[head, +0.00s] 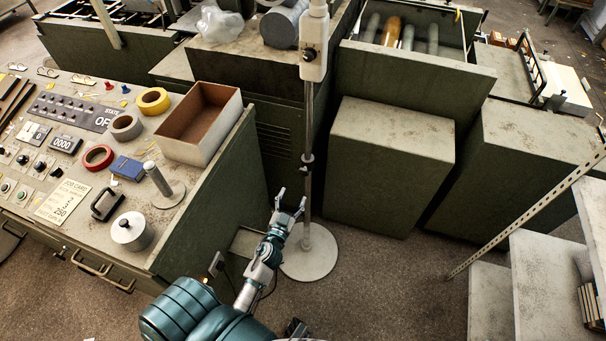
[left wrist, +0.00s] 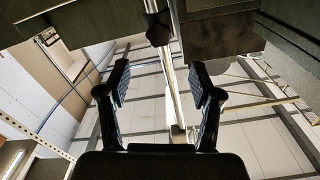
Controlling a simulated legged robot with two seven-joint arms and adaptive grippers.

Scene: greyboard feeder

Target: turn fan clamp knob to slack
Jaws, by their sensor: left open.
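A dark clamp knob (head: 307,160) sits partway up the thin metal pole (head: 308,120) of the fan stand. In the left wrist view a dark knob (left wrist: 158,28) shows on the pole, beyond the fingertips. My left gripper (head: 291,200) is open and empty, low and just left of the pole, below the knob. In the left wrist view its two fingers (left wrist: 160,88) stand apart, with the pole showing between them. I cannot tell whether either finger touches the pole. The fan head is out of view. My right gripper is not in view.
The stand's round base (head: 310,262) rests on the floor. The control desk (head: 215,215) is at left, with tape rolls, an open box (head: 215,148) and a spindle on it. Green cabinets (head: 390,160) stand close behind the pole. White steps (head: 545,285) are at right. Floor between is clear.

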